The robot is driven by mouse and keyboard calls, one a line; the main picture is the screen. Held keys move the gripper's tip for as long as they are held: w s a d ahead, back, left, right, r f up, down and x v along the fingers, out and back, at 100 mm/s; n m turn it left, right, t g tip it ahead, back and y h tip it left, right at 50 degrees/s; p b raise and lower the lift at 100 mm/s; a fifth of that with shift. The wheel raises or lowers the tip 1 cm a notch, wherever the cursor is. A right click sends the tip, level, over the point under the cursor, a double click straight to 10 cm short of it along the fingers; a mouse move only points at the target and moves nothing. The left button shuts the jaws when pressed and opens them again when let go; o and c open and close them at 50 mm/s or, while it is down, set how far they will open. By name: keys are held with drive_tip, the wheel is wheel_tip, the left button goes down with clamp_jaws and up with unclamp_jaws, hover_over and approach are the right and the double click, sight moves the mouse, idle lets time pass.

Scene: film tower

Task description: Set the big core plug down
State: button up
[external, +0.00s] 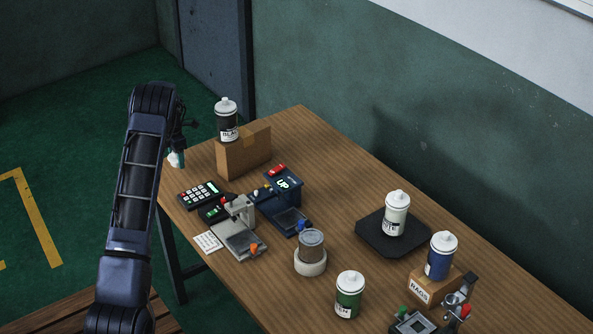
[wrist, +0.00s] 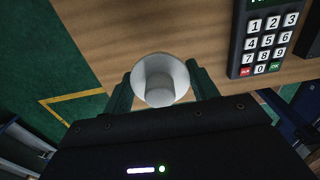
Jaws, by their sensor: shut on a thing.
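The big core plug (wrist: 160,80) is a pale grey-white round piece with a wide flange and a raised round middle. In the wrist view it sits between the two green fingers of my gripper (wrist: 163,90), which is shut on it. In the external view my gripper (external: 176,157) is at the left edge of the table, partly hidden by my arm. A pale bit of the plug (external: 173,159) shows there. The plug appears held up at the table's edge; its exact height is hard to tell.
White, blue and green canisters stand farther right. Some bare wood lies near the keypad.

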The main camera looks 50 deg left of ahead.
sight(187, 174)
drive_tip(key=shift+f, duration=2.35)
drive_tip(key=shift+f, duration=0.1)
drive_tip(key=o, duration=1)
drive_tip(key=shift+c, duration=0.2)
wheel_tip(187, 174, up, 12)
drive_tip(key=shift+r, duration=0.1)
